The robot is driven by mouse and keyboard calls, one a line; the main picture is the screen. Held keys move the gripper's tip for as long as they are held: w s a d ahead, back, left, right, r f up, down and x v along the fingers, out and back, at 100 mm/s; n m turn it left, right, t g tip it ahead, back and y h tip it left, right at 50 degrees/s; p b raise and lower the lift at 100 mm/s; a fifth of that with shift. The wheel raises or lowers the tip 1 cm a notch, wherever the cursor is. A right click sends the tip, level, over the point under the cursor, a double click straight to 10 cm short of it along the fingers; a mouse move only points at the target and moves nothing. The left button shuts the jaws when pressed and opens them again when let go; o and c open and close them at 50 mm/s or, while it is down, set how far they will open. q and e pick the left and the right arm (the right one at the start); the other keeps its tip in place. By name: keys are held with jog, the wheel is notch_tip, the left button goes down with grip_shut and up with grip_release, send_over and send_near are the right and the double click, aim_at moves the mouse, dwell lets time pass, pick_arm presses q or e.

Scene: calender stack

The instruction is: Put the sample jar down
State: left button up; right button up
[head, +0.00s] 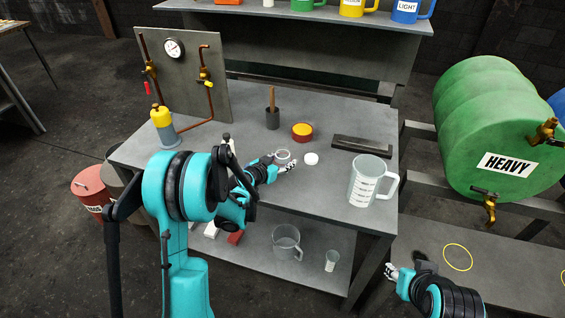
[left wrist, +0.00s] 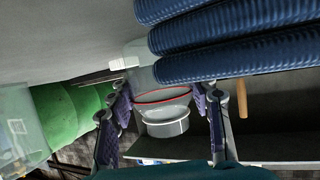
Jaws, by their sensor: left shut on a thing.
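The clear sample jar (head: 283,155) shows as a pale round rim over the middle of the grey workbench (head: 330,115) in the head view. My left gripper (head: 284,164) is shut on it. In the left wrist view the see-through jar (left wrist: 165,112), with a red line around it, sits between the two fingers (left wrist: 166,118). I cannot tell whether its base touches the bench top. A white round lid (head: 311,159) lies just right of the gripper. My right gripper (head: 391,272) is at the lower right, away from the bench top; its fingers are too small to judge.
A yellow-topped bottle (head: 163,125) is at left. A green HEAVY drum (head: 490,130) is at right.

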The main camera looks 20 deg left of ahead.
aim_at(286, 149)
pick_arm(q)
jog(key=shift+r, duration=0.1)
notch_tip(286, 149, up, 4)
jog(key=shift+r+p, duration=0.25)
jog(key=shift+p, duration=0.9)
jog(key=s+d+r+p, duration=0.3)
jog(key=s+d+r, duration=0.3)
jog(key=d, duration=0.4)
jog(key=shift+r, duration=0.2)
